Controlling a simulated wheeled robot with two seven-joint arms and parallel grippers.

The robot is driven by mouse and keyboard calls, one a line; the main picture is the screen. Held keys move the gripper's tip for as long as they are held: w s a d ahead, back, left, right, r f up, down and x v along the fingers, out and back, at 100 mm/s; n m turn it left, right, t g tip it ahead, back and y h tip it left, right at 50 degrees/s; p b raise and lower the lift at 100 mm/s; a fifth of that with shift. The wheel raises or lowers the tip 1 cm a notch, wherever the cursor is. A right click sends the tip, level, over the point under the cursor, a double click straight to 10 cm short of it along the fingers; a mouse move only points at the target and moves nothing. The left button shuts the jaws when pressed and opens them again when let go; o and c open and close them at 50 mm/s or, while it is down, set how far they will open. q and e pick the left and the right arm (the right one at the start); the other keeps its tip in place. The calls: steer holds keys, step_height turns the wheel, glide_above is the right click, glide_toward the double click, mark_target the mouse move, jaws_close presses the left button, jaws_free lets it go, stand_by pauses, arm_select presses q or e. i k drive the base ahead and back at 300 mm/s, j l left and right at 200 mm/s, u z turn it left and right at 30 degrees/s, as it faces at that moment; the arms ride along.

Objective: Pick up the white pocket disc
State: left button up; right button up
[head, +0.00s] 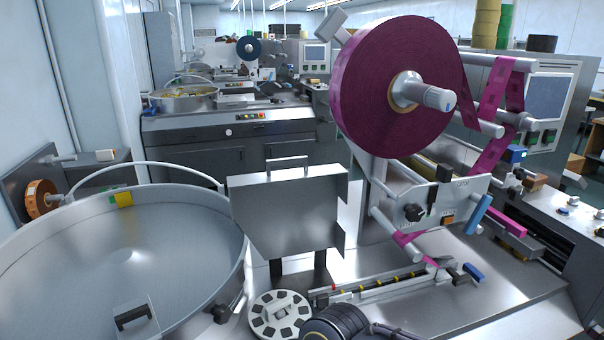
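The white pocket disc (265,317) lies at the bottom centre of the head view, on the steel machine top. It is a flat round plate with dark pockets around its rim and a light raised handle across its middle. Its lower edge runs close to the bottom of the picture. Neither my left gripper nor my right gripper shows in the head view.
A large steel bowl (60,250) stands left of the disc. A dark ribbed cylinder (345,324) with a cable sits close at its right. A rail (375,290) lies behind, below a big purple film roll (385,60). A steel box (290,210) rises behind.

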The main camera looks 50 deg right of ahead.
mark_target(262, 322)
steer(key=z, duration=1.65)
